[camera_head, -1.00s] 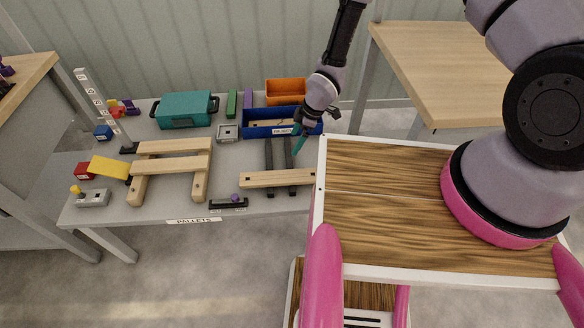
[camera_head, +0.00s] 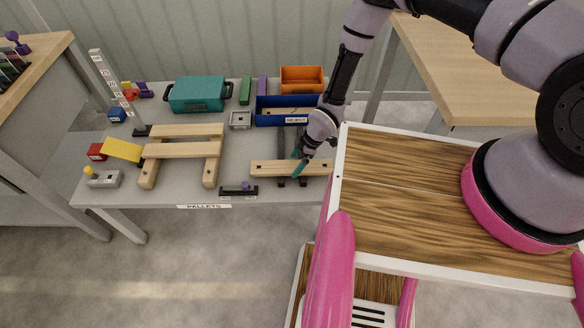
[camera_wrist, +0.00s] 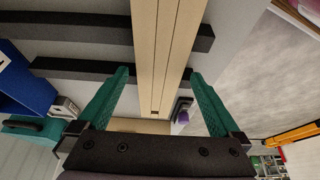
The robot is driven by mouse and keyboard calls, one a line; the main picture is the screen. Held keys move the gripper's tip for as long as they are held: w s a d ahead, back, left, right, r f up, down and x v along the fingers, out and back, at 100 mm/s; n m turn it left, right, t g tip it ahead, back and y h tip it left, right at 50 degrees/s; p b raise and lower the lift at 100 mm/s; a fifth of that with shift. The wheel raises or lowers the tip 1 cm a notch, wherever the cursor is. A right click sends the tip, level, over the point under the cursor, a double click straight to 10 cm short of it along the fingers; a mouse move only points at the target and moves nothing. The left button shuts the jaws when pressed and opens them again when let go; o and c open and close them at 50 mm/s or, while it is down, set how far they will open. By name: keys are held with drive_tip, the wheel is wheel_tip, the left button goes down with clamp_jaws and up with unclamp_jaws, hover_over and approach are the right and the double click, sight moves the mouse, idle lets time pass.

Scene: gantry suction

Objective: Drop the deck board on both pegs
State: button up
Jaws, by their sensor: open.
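The deck board (camera_head: 272,168) is a pale wooden plank with small dark holes. It lies across two dark bars (camera_head: 282,140) on the right part of the table. My gripper (camera_head: 299,162) is at the board, right of its middle. In the wrist view, my open gripper (camera_wrist: 158,74) has one teal finger on each side of the board (camera_wrist: 165,50), with gaps visible; contact cannot be told. The wooden pallet (camera_head: 184,151) stands to the left, with two boards across two runners. Small marks show on the runners' front ends; I cannot make out the pegs clearly.
Behind the board stand a blue bin (camera_head: 270,121) and an orange bin (camera_head: 302,73). A teal case (camera_head: 198,94) is at the back. A small black holder with a purple knob (camera_head: 239,190) lies at the front edge. A tall marked post (camera_head: 113,83) stands left of the pallet.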

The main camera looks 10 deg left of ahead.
drive_tip(key=shift+a+f, duration=0.25)
drive_tip(key=shift+f, duration=0.35)
drive_tip(key=c, duration=1.4)
